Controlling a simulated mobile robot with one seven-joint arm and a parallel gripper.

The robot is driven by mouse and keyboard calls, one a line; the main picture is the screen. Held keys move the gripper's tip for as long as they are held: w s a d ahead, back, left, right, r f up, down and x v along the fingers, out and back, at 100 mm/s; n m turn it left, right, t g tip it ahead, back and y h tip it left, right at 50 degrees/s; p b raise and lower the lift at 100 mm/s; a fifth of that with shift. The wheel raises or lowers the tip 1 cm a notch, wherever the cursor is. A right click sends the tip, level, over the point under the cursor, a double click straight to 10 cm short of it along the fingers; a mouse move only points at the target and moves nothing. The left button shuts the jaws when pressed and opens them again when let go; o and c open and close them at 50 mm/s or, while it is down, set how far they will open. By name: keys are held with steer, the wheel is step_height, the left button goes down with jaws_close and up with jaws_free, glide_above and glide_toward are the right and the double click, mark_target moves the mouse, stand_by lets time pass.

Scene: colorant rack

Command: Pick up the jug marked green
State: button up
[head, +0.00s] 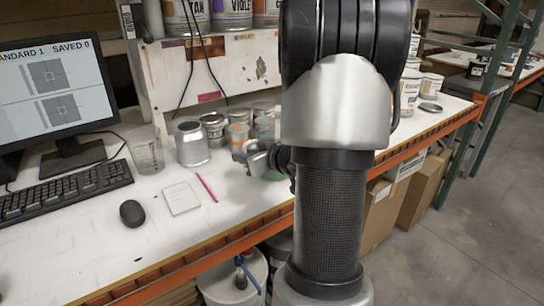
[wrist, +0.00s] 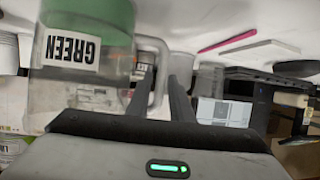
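The jug marked green (wrist: 75,85) is clear, with green in its lower part and a white label reading GREEN. It fills the left of the wrist view, where it appears upside down. In the head view only some of its green (head: 273,175) shows on the bench, largely hidden by my arm. My gripper (wrist: 162,75) is at the jug's handle (wrist: 160,58). Its fingers are apart, and the handle's outer bar appears to lie between them. I cannot tell whether either finger touches it. In the head view my gripper (head: 248,153) is partly hidden.
A notepad (head: 181,198), pink pencil (head: 207,187), mouse (head: 132,213) and keyboard (head: 60,190) lie on the bench (head: 110,240).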

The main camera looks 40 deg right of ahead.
jaws_close()
steer(key=shift+r, duration=0.15)
